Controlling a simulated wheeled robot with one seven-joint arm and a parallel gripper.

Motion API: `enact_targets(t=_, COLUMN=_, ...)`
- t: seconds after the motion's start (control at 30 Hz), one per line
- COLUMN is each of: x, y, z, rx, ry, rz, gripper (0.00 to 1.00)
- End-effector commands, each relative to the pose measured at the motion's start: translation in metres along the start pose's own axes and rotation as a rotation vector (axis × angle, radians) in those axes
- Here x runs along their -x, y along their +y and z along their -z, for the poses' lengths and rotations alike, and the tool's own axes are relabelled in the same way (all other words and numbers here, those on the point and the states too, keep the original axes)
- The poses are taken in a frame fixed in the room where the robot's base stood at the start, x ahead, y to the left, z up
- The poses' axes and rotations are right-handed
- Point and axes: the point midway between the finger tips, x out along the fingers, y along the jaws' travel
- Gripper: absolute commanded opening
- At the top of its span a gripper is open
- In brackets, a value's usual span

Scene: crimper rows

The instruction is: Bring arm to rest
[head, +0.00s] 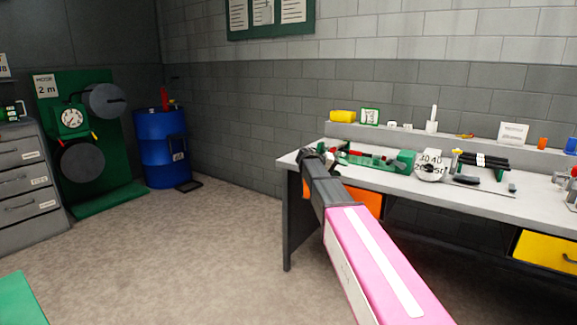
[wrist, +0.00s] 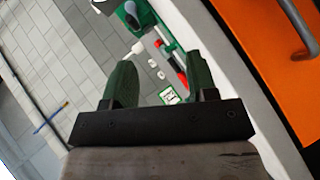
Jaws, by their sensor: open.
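My arm reaches from the bottom of the head view toward the left end of the workbench (head: 300,158). My gripper (head: 312,155) is at the bench's left front corner, partly hidden by my own arm. In the wrist view, my gripper (wrist: 160,78) shows two dark green fingers spread apart with nothing between them. Beyond the fingertips are a green tool with red parts (wrist: 172,55) and the brick wall (wrist: 75,60). The wrist view is strongly tilted. I cannot tell the exact gap between the gripper and the bench.
An orange drawer front (wrist: 270,50) is close at the right of the wrist view. The bench top holds a green and red tool (head: 365,158), a white dial (head: 431,166) and a black rack (head: 483,162). A blue barrel (head: 162,150) stands far left. Floor between is clear.

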Motion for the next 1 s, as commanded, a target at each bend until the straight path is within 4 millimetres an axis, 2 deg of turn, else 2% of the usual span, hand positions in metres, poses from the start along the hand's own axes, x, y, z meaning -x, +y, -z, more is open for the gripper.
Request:
enact_targets(t=0.27, x=-0.02, y=-0.033, z=-0.056, rx=0.048, ry=-0.044, rz=0.129, gripper=0.53)
enact_targets(t=0.37, x=-0.027, y=-0.049, z=-0.084, rx=0.069, ry=-0.066, rz=0.197, gripper=0.53)
enact_targets(t=0.47, x=-0.034, y=-0.069, z=-0.12, rx=0.094, ry=-0.094, rz=0.285, gripper=0.53)
enact_targets(t=0.57, x=-0.041, y=-0.094, z=-0.172, rx=0.121, ry=-0.133, rz=0.406, gripper=0.53)
enact_targets(t=0.63, x=-0.043, y=-0.112, z=-0.215, rx=0.14, ry=-0.166, rz=0.509, gripper=0.53)
enact_targets(t=0.8, x=-0.034, y=-0.15, z=-0.319, rx=0.156, ry=-0.246, rz=0.775, gripper=0.53)
enact_targets(t=0.9, x=-0.022, y=-0.165, z=-0.371, rx=0.145, ry=-0.288, rz=0.92, gripper=0.53)
enact_targets(t=1.0, x=-0.009, y=-0.174, z=-0.407, rx=0.126, ry=-0.319, rz=1.035, gripper=0.53)
